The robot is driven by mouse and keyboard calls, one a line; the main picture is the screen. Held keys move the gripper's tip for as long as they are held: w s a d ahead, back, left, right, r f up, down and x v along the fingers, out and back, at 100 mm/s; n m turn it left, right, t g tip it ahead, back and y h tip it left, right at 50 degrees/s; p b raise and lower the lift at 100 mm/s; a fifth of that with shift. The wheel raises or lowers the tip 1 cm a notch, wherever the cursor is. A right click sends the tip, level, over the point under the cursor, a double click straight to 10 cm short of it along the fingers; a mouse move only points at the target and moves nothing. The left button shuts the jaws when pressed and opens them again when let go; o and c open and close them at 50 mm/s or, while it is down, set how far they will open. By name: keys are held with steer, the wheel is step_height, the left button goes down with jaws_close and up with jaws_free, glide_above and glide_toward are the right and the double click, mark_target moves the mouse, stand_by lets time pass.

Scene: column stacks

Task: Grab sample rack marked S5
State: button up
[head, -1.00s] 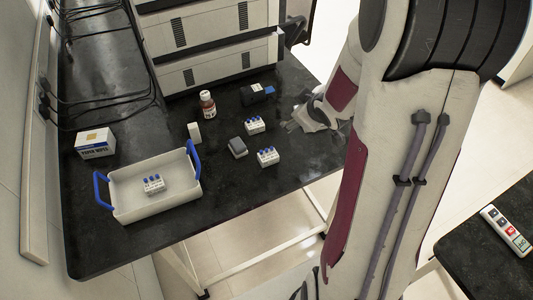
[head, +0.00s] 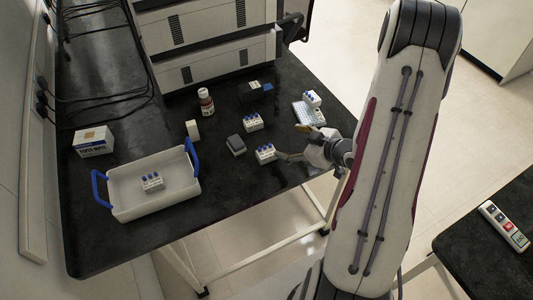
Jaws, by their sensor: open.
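Several small white sample racks with blue caps are in the head view, and their markings are too small to read. One rack (head: 265,154) stands near the front edge of the black bench, just left of my gripper (head: 296,143). A second rack (head: 253,123) stands a little behind it. A third rack (head: 152,182) sits inside the white tray (head: 122,208) with blue handles. A white rack-like block (head: 312,98) stands farther back at the right. My gripper is open and empty, with its lower finger close to the front rack; I cannot tell whether they touch.
A grey block (head: 236,145), a white block (head: 193,130), a brown bottle (head: 206,103), a dark device (head: 258,92) and a pale keypad-like plate (head: 308,114) stand around the racks. A carton (head: 94,142) is at the left. White equipment (head: 215,58) fills the back.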

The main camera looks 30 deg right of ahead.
mark_target(272, 156)
steer(key=shift+s+a+f+t+y, duration=0.25)
steer(key=shift+s+a+f+y, duration=0.15)
steer(key=shift+f, duration=0.15)
steer(key=shift+s+a+f+t+y, duration=0.25)
steer(key=shift+s+f+y, duration=0.15)
steer(key=shift+f, duration=0.1)
steer(key=shift+s+a+f+m+t, duration=0.3)
steer(key=shift+s+a+f+t, duration=0.1)
steer(key=shift+s, duration=0.1)
steer(key=shift+s+a+f+t+y, duration=0.15)
steer(key=shift+s+a+t+y, duration=0.3)
steer(key=shift+s+y, duration=0.25)
steer(key=shift+s+a+m+t, duration=0.35)
steer(key=shift+s+m+t, duration=0.35)
steer(key=shift+s+t, duration=0.1)
steer(key=shift+w+y, duration=0.1)
steer(key=shift+y, duration=0.2)
steer(key=shift+x, duration=1.2)
steer(key=shift+a, duration=0.1)
